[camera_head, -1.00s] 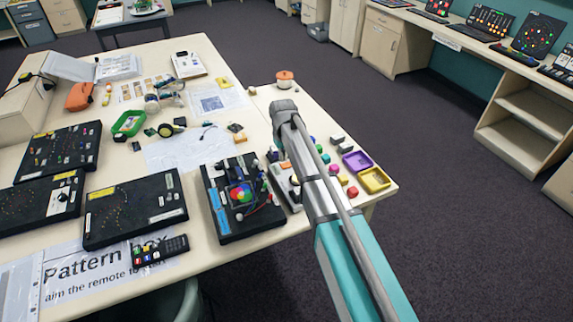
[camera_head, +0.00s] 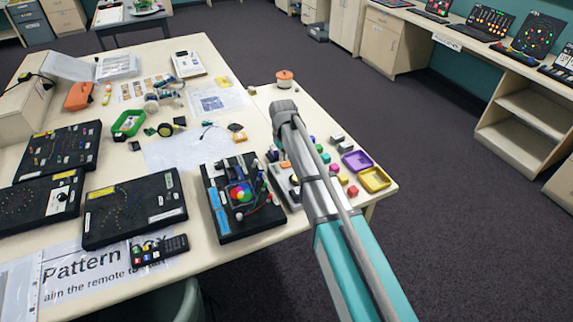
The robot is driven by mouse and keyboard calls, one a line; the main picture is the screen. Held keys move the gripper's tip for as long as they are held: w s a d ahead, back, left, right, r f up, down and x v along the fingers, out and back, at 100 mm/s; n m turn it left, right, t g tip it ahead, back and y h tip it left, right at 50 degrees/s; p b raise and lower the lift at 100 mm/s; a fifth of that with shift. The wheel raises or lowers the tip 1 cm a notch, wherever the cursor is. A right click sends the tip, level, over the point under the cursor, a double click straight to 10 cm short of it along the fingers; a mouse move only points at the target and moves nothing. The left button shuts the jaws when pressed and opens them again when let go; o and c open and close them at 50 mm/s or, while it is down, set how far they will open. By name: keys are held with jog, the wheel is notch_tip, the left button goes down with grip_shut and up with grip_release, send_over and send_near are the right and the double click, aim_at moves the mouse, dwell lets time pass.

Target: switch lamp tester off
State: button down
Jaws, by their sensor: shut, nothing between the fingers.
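A black board (camera_head: 223,224) with a coloured disc (camera_head: 241,193), dark upright parts, small knobs and a red wire lies near the table's front right edge. It may be the lamp tester, but I can read no label that says so. No switch position can be made out. My arm reaches in from the bottom right, and its grey end joint (camera_head: 284,108) is above the table, right of and beyond this board. My gripper (camera_head: 280,150) is mostly hidden below and behind the arm. It is shut and empty, and I see no contact with the board.
Other black boards (camera_head: 134,208) and a remote (camera_head: 160,250) lie to the left. Right of the arm are a purple tray (camera_head: 357,161), a yellow tray (camera_head: 376,179) and several small coloured pieces. An orange-topped pot (camera_head: 285,79) stands behind. Open floor lies right of the table.

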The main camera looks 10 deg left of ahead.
aim_at(283, 165)
jog(key=shift+f+b, duration=1.1)
jog(key=shift+f, duration=0.1)
dwell(1.0)
jog(key=shift+r, duration=0.15)
jog(key=shift+r+p, duration=3.4)
jog(key=shift+p, duration=0.1)
jog(key=s+d+m, duration=0.3)
jog(key=s+d, duration=0.7)
jog(key=d, duration=0.5)
jog(key=s+d+m, duration=0.3)
jog(key=s+d, duration=0.7)
jog(key=d, duration=0.5)
jog(key=shift+s+d+m, duration=0.35)
jog(key=shift+d+m, duration=0.05)
